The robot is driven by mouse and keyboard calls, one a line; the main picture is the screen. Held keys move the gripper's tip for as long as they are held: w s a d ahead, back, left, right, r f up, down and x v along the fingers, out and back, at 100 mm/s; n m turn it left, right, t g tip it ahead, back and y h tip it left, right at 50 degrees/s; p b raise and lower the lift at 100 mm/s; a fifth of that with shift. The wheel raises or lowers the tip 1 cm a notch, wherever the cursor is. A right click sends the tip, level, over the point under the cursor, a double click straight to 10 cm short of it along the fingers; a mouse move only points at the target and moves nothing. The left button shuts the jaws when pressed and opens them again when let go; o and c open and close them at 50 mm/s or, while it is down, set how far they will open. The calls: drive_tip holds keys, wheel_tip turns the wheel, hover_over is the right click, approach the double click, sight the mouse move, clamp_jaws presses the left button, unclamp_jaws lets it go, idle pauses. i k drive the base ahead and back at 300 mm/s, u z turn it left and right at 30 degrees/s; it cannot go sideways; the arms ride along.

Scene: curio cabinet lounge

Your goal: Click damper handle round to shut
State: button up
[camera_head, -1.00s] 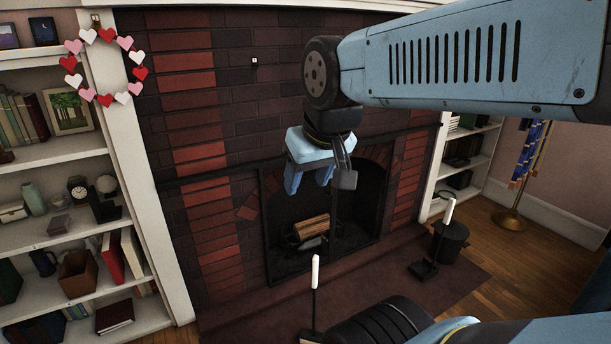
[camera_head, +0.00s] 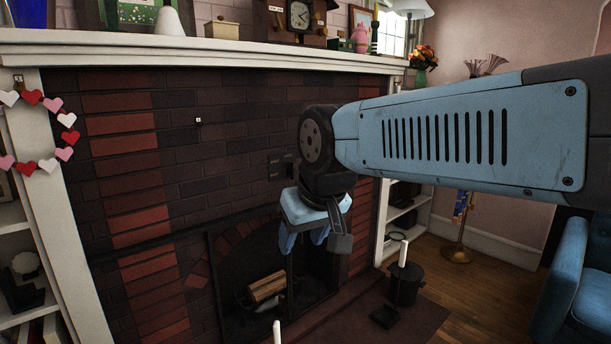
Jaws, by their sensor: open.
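A dark plate (camera_head: 281,165) is set in the brick above the fireplace opening, and it may be the damper fitting. My arm covers its right side, so I cannot make out a handle or its setting. A tiny pale fixture (camera_head: 198,120) sits on the bricks further left. My gripper (camera_head: 304,240) hangs below the plate, in front of the top of the firebox opening. Its light blue fingers point down and are apart, with nothing seen between them.
The fireplace (camera_head: 225,300) holds logs (camera_head: 267,287). A white mantel (camera_head: 120,47) with ornaments and a clock (camera_head: 299,15) runs above. A black bucket (camera_head: 406,284) and white-handled tools stand on the hearth. A blue armchair (camera_head: 575,290) is at right.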

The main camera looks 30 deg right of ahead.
sight(291, 171)
drive_tip(key=z, duration=0.1)
drive_tip(key=k, duration=1.15)
drive_tip(key=u, duration=0.3)
drive_tip(key=i, duration=1.35)
drive_tip(key=z, duration=0.4)
drive_tip(key=i, duration=0.7)
drive_tip(key=z, duration=0.05)
